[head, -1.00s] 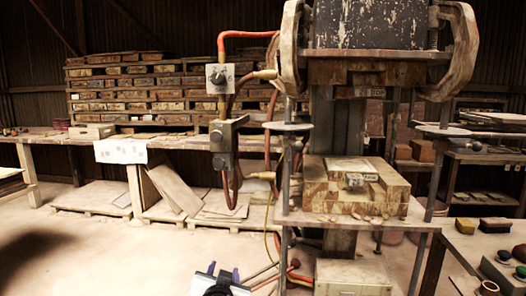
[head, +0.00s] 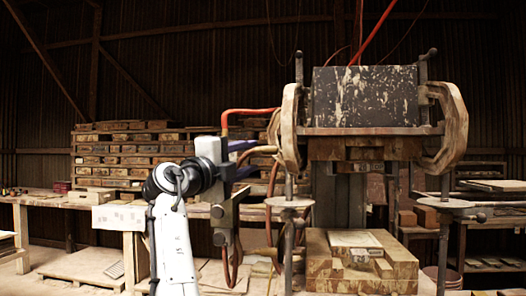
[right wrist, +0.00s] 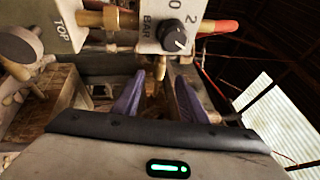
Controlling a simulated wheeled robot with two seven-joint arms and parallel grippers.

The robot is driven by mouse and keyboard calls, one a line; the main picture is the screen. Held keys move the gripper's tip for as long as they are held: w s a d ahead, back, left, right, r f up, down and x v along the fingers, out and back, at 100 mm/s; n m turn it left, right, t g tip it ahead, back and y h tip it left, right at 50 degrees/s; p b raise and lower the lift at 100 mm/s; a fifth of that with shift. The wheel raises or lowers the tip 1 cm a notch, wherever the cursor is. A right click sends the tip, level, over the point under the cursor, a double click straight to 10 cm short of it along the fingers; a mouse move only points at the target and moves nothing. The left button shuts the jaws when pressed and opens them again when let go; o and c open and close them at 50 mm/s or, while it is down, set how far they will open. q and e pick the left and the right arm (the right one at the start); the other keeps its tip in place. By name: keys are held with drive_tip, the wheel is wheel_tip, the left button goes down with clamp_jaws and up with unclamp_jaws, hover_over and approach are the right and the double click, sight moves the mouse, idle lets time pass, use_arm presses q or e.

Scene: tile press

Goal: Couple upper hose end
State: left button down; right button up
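An orange-brown hose end (head: 262,150) shows just right of my fingertips. My right gripper (head: 242,159) points right, its two purple fingers apart. In the right wrist view a gap shows between the fingers (right wrist: 158,95), with brownish, blurred shapes beyond. I cannot tell whether they touch a hose. A lower block (head: 222,212) hangs below. My left gripper is out of view.
The press, with its dark upper plate (head: 365,97) and posts, stands close on the right. A long bench (head: 60,201) and stacked boards (head: 125,155) are behind at left.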

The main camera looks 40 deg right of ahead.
sight(264, 151)
drive_tip(key=p+x, duration=0.1)
drive_tip(key=x, duration=0.5)
drive_tip(key=shift+r+p, duration=0.15)
drive_tip(key=shift+p, duration=0.15)
drive_tip(key=shift+w+d, duration=0.15)
drive_tip(key=shift+d, duration=0.55)
clamp_jaws()
